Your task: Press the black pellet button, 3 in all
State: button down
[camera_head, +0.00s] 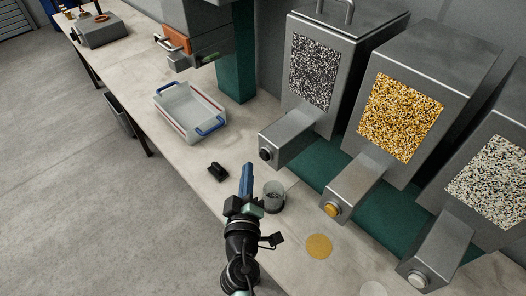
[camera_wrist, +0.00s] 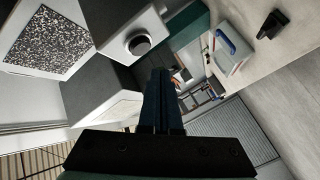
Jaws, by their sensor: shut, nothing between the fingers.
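The black pellet button (camera_head: 265,155) is a round dark knob on the front end of the spout of the left dispenser (camera_head: 327,115), whose window shows black and white pellets. In the wrist view the button (camera_wrist: 139,44) is a dark disc in a pale ring, left of my fingers. My gripper (camera_head: 247,170) is shut and empty, its blue fingers together. It is apart from the button, in front of and below it in the head picture. A clear cup (camera_head: 273,194) stands just right of the gripper; a dark base shows around its bottom, and its contents are unclear.
Dispensers with a yellow button (camera_head: 332,209) and a white button (camera_head: 417,279) stand to the right. A yellow disc (camera_head: 319,246) and a pale disc (camera_head: 373,289) lie on the bench. A small black object (camera_head: 216,171) and a white tray (camera_head: 190,110) with blue handles are left.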

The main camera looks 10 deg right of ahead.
jog(key=shift+w+d, duration=0.55)
jog(key=shift+d, duration=0.2)
dwell(1.6)
jog(key=shift+w+d, duration=0.25)
jog(key=shift+d, duration=0.1)
jog(key=shift+w+d, duration=0.3)
jog(key=shift+d, duration=0.15)
dwell(0.9)
jog(key=shift+s+a, duration=0.6)
jog(key=shift+a, duration=0.2)
jog(key=shift+s+a+b, duration=0.6)
jog(key=shift+s+a, duration=0.15)
jog(key=shift+a, duration=0.3)
jog(key=shift+s+a+b, duration=0.6)
jog(key=shift+s+a, duration=0.1)
jog(key=shift+a, duration=0.3)
